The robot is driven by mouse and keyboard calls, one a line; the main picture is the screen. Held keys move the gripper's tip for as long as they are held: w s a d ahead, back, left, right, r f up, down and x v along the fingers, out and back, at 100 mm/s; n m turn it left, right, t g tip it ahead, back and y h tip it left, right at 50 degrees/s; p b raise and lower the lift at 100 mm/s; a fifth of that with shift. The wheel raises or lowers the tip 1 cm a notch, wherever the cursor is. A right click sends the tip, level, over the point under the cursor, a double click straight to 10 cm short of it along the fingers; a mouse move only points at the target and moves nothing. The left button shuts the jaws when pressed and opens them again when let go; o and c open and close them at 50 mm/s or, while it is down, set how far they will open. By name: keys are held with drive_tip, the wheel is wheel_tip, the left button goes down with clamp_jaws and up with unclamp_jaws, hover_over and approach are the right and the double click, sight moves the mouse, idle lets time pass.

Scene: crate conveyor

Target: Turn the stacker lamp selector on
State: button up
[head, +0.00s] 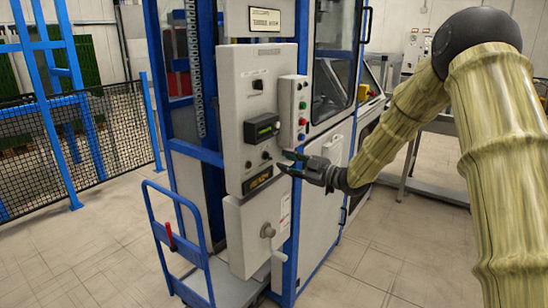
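A grey control panel (231,95) stands on the blue-framed machine in the middle of the head view. It carries a dark selector knob (258,85) near the top and two small dark knobs, one left (248,165) and one right (266,155), below a display (262,127). Their labels are too small to read, so I cannot tell which is the stacker lamp selector or how it is set. My gripper (283,162) comes from the right with its fingers apart and empty. Its tips are close to the right lower knob; I cannot tell whether they touch it.
A button box (293,88) with several coloured buttons sits just above my gripper. A lower grey cabinet (245,240) has a round handle. A blue cart (172,215) stands at the left front, with a mesh fence (70,155) behind. The floor at the right front is clear.

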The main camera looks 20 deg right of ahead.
sight(271, 158)
drive_tip(key=shift+p+x, duration=0.65)
drive_tip(key=shift+x, duration=2.25)
drive_tip(key=shift+c, duration=0.4)
clamp_jaws()
